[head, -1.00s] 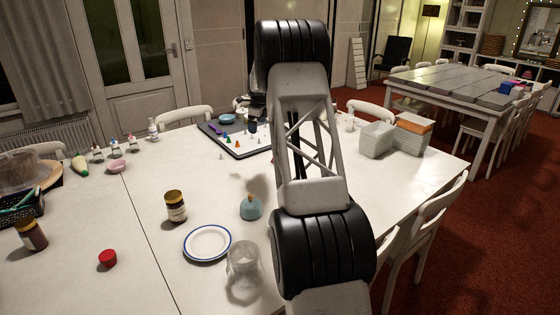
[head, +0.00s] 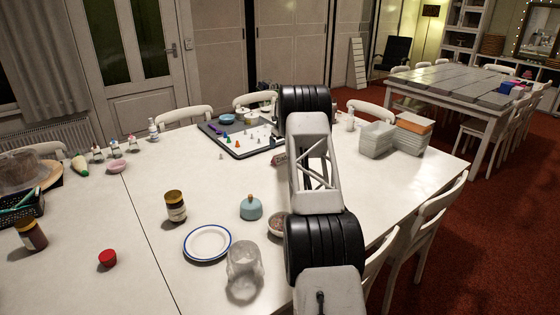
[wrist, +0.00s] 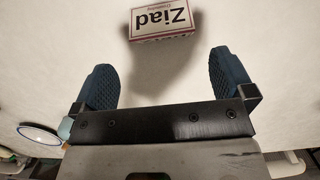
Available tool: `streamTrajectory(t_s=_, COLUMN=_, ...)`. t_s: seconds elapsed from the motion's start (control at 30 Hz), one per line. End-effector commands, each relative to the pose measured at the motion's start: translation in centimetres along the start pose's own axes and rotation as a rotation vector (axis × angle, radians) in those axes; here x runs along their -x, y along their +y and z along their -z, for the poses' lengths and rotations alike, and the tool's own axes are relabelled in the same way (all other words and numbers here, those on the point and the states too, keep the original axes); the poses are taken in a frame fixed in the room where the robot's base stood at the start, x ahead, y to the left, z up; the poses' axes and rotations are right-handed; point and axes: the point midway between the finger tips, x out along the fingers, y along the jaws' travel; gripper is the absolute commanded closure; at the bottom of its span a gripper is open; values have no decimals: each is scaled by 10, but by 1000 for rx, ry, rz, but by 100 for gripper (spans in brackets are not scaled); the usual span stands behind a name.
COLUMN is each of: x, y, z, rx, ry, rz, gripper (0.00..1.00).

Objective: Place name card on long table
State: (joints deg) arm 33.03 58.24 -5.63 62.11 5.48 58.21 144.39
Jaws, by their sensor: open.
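The name card (wrist: 163,18), white with a dark red edge and the word "Ziad", lies at the top of the wrist view on a pale surface. In the head view the card (head: 281,158) stands on the white table (head: 130,225), partly hidden by my arm. My gripper (wrist: 163,62) is open and empty, its two dark blue fingers apart, with the card beyond the fingertips. My arm hides the gripper in the head view. A long table with a grey planked top (head: 445,84) stands at the back right.
A board with small game pieces (head: 240,138), white tubs (head: 376,140), a blue-rimmed plate (head: 207,243), a glass jar (head: 243,262), a blue lidded pot (head: 251,207) and a brown jar (head: 175,206) stand on the white table. White chairs surround both tables. Red carpet (head: 480,220) lies between them.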

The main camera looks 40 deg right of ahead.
Motion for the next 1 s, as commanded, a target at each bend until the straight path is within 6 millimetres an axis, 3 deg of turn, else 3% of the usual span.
streamTrajectory(t_s=0.37, x=-1, y=0, z=0, rx=-1, ry=0, rz=0, gripper=0)
streamTrajectory(t_s=0.7, x=-24, y=-1, z=0, rx=-1, ry=-1, rz=0, gripper=0)
streamTrajectory(t_s=1.0, x=-26, y=0, z=0, rx=-1, ry=-1, rz=0, gripper=0)
